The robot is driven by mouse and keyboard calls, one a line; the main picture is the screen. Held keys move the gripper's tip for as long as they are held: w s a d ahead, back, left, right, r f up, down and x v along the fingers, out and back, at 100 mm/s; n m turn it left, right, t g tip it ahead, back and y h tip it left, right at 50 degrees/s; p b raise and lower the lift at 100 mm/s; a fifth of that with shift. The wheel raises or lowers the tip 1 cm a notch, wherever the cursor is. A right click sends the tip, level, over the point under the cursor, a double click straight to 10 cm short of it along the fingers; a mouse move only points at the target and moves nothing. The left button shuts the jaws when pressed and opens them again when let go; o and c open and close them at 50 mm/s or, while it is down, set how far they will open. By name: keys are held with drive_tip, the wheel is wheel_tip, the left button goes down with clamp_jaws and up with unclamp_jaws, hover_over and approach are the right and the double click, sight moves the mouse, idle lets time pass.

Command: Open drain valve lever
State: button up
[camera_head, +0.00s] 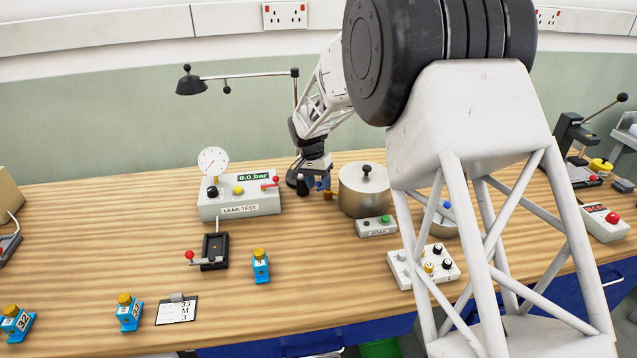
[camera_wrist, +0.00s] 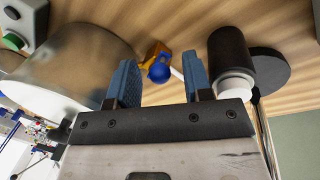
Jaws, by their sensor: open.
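A small brass valve (camera_head: 328,194) sits beside the steel pot (camera_head: 372,200), on its left. In the wrist view the brass valve body (camera_wrist: 153,52) carries a blue ball knob (camera_wrist: 160,73), with a short pale rod beside it; I take this knob for the lever's end. My gripper (camera_head: 321,183) is low over the bench, left of the pot. In the wrist view my gripper (camera_wrist: 161,68) has its blue fingers apart, with the knob showing between them. Neither finger clearly touches it. The exact lever angle is hard to tell.
A dark bottle with a white cap (camera_wrist: 230,65) is close to the right finger. The pot (camera_wrist: 75,55) is close on the left. The leak test box (camera_head: 238,205) and its gauge stand to the left.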

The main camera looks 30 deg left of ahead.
clamp_jaws()
idle(0.3)
drive_tip(key=shift+d+n, duration=0.1)
drive_tip(key=shift+n, duration=0.2)
drive_tip(key=shift+s+d+n, duration=0.15)
drive_tip(key=shift+d+n, duration=0.2)
drive_tip(key=shift+n, duration=0.75)
drive_tip(key=n, duration=0.1)
drive_tip(key=d+n+t, duration=0.1)
drive_tip(key=n, duration=0.1)
drive_tip(key=shift+y, duration=0.3)
drive_tip(key=n, duration=0.2)
drive_tip(key=d+n, duration=0.1)
drive_tip(key=n, duration=0.3)
drive_tip(key=shift+w+d+t+y, duration=0.3)
drive_tip(key=shift+y, duration=0.1)
drive_tip(key=shift+n, duration=0.4)
